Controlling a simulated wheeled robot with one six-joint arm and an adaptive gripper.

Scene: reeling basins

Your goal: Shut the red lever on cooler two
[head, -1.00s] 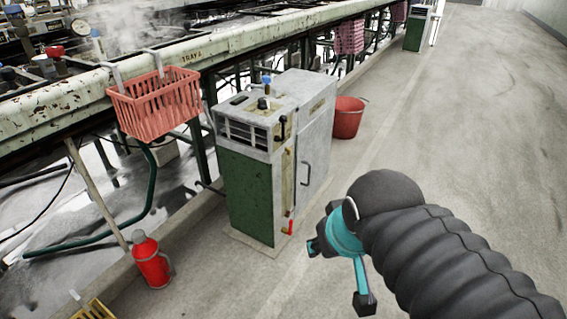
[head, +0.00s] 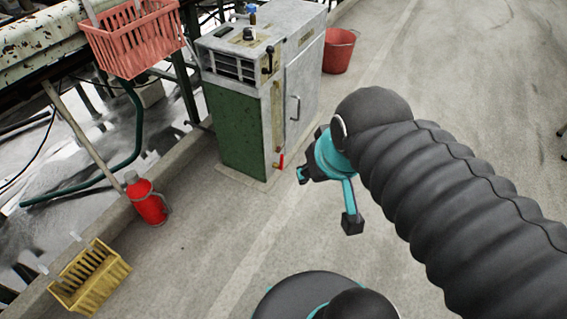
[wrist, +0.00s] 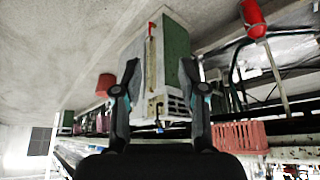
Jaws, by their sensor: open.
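The cooler (head: 237,125), a grey and green cabinet, stands on the floor left of my arm in the head view. No number on it is readable. Its small red lever (head: 281,160) sits on a brass fitting low on the front edge, handle pointing up. My gripper (head: 328,198) is open and empty, just right of and apart from the lever in the head view. In the wrist view the cooler (wrist: 176,50) appears upside down between the open fingers (wrist: 160,78). The lever shows there as a small red spot (wrist: 151,28) beyond the fingertips.
A red bucket (head: 338,52) stands behind the cooler. A red flask (head: 147,203) and a yellow basket (head: 92,277) are at left. A red basket (head: 137,42) hangs on the basin edge.

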